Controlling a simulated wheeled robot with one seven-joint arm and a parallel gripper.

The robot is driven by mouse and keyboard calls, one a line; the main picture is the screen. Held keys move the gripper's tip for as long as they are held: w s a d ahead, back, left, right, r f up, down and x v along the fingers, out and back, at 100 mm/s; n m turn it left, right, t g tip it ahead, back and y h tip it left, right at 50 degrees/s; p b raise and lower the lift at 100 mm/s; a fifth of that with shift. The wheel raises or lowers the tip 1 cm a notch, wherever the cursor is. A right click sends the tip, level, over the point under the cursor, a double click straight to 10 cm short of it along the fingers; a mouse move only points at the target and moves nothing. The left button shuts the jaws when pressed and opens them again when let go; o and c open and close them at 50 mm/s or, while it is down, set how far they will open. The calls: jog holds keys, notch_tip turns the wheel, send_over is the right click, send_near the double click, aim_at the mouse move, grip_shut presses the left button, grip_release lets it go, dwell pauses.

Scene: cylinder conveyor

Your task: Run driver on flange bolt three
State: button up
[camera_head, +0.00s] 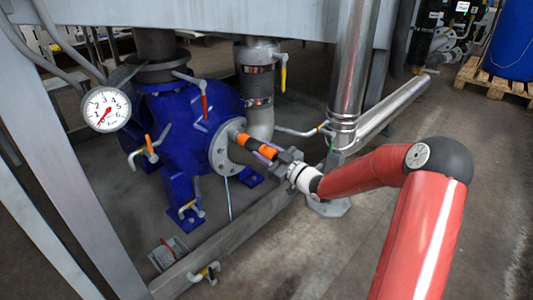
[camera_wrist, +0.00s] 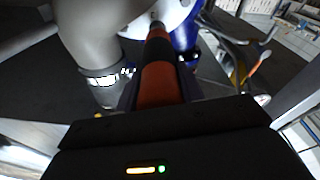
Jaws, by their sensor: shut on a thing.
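A blue pump with a round grey flange (camera_head: 222,152) stands at centre left in the head view. My gripper (camera_head: 279,158) is shut on an orange and black driver (camera_head: 257,146). The driver points up and left, with its tip at the upper part of the flange face. In the wrist view the driver (camera_wrist: 161,75) runs straight out from my gripper (camera_wrist: 160,102) to the pale flange (camera_wrist: 150,18). Whether the tip sits on a bolt, and on which one, I cannot tell. The bolts are too small to make out singly.
A grey pipe elbow (camera_head: 262,122) is close behind the driver. A vertical steel pipe (camera_head: 350,70) and a slanting pipe (camera_head: 385,112) stand to the right. A pressure gauge (camera_head: 106,109) is at left. A frame beam (camera_head: 235,235) runs below. Floor at lower right is open.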

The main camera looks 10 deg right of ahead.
jog(key=shift+w+a+r+b, duration=0.15)
jog(key=shift+w+a+b, duration=0.3)
jog(key=shift+w, duration=0.15)
dwell(2.6)
jog(key=shift+s+d, duration=0.1)
dwell(1.2)
jog(key=shift+r+v, duration=0.2)
jog(key=shift+v, duration=1.45)
jog(key=shift+s, duration=0.15)
